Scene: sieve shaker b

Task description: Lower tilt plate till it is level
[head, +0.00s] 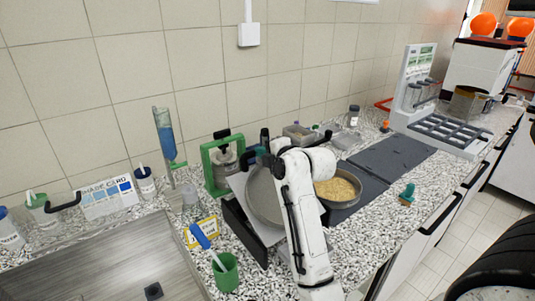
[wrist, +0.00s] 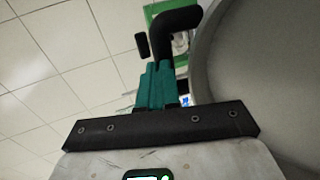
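The tilt plate (head: 238,187) is a pale plate standing steeply tilted over a black base (head: 240,232) in the head view. A round grey pan (head: 263,196) sits against its face and fills the right of the wrist view (wrist: 275,75). My gripper (head: 262,155) is at the plate's raised upper edge, partly hidden by my white arm. In the wrist view its teal fingers (wrist: 157,84) are close together around the end of a bent black handle (wrist: 176,24). The handle's joint to the plate is hidden.
A bowl of grain (head: 337,190) stands on dark mats right of my arm. A green-framed device (head: 219,165) stands behind the plate. The mat (head: 392,157) farther right is clear.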

